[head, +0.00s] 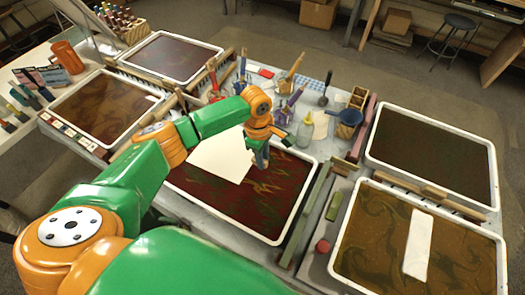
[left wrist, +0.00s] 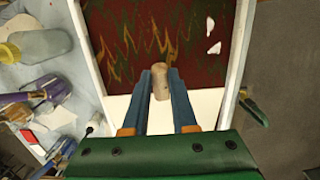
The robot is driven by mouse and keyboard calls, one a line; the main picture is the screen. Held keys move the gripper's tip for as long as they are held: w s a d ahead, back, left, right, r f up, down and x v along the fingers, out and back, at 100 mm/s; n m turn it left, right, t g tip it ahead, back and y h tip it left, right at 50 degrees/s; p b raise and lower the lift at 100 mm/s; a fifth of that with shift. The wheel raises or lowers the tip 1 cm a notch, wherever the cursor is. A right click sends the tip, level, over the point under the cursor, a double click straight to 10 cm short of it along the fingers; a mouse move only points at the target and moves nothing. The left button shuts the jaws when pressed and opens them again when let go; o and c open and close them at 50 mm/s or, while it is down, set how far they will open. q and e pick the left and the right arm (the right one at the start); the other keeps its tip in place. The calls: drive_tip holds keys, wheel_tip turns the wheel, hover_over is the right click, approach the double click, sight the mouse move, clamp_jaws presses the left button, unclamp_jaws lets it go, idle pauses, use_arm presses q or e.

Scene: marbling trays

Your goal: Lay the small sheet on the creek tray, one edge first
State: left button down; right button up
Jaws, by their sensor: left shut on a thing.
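My left gripper (head: 258,158) hangs above the middle tray, a white-rimmed tray of dark red liquid (head: 253,217) with green and yellow wavy marks. The small sheet (head: 222,155), white and blank, is just left of the gripper and overlaps the tray's rear left part. In the left wrist view my blue fingers (left wrist: 163,92) are shut on a short wooden peg (left wrist: 161,68) by one edge of the sheet (left wrist: 208,105). I cannot tell whether the sheet touches the liquid. No label shows which tray is the creek tray. My right gripper is not in view.
Other trays stand at back left (head: 170,38), left (head: 68,93), back right (head: 462,119) and front right (head: 345,240). A white strip (head: 418,245) lies in the front right one.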

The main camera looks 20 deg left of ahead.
use_arm(q)
drive_tip(key=shift+s+r, duration=0.15)
drive_tip(key=shift+s, duration=0.4)
drive_tip(key=shift+w+d+p, duration=0.1)
drive_tip(key=shift+w+p, duration=0.2)
drive_tip(key=shift+p, duration=0.05)
drive_tip(key=shift+w+d+p, duration=0.15)
drive_tip(key=shift+p, duration=0.3)
drive_tip(key=b, duration=0.4)
hover_over(264, 185)
wheel_tip(264, 185, down, 7)
drive_tip(key=shift+f, duration=0.15)
drive_tip(key=shift+f+b, duration=0.6)
drive_tip(key=shift+f, duration=0.2)
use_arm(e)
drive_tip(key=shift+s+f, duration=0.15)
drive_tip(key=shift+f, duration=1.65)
use_arm(q)
drive_tip(key=shift+f+b, duration=0.35)
drive_tip(key=shift+f, duration=0.35)
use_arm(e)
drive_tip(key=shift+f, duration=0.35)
use_arm(q)
drive_tip(key=shift+d+f+y, duration=0.15)
drive_tip(key=shift+f+y, duration=0.65)
drive_tip(key=shift+f, duration=0.8)
drive_tip(key=shift+c, duration=1.5)
unclamp_jaws()
